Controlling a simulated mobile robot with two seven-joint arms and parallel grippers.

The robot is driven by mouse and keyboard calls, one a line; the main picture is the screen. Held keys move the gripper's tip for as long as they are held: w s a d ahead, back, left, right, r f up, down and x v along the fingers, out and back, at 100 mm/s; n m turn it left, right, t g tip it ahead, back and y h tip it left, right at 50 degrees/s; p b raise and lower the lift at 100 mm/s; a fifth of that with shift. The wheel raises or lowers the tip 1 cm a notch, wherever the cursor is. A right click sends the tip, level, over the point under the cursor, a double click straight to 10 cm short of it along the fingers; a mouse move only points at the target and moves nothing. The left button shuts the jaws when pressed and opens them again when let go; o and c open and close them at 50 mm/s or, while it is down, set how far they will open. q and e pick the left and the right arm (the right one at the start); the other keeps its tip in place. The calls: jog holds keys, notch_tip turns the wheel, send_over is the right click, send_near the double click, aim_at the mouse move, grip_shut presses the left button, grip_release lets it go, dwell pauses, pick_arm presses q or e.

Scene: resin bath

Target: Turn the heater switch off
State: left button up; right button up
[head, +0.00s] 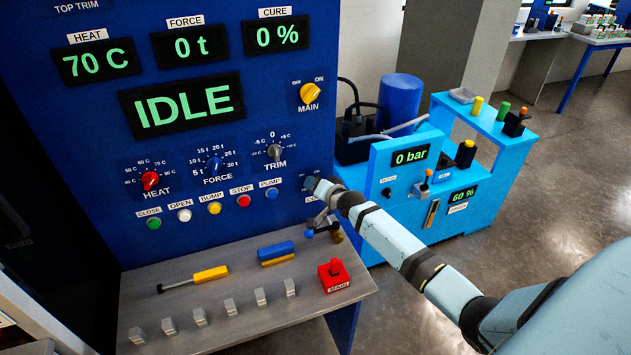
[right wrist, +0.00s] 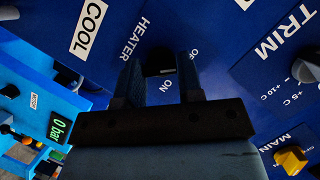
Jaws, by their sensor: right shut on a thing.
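The heater switch (right wrist: 160,62) is a small black knob on the blue panel, under the HEATER label (right wrist: 133,40) in the right wrist view. The words OFF and ON are printed beside it, and a short pale mark shows on its edge, near ON. My right gripper (right wrist: 160,78) has its two dark fingers on either side of the knob and is shut on it. In the head view my right gripper (head: 314,185) is at the panel's lower right, and its wrist hides the switch. My left gripper is in neither view.
The MAIN knob (head: 309,93) and TRIM knob (head: 275,152) are close by on the panel (head: 250,105). Below is a grey shelf (head: 240,318) with a red MAIN block (head: 333,274) and yellow-handled tool (head: 209,274). A light-blue pump cart (head: 470,205) stands right, close to my right arm.

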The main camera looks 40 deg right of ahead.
dwell(0.4)
jog(key=o, duration=0.9)
jog(key=shift+o, duration=0.2)
jog(key=shift+s, duration=0.1)
jog(key=b+v, duration=0.1)
jog(key=v, duration=1.2)
jog(key=shift+s, duration=0.35)
jog(key=shift+r, duration=0.1)
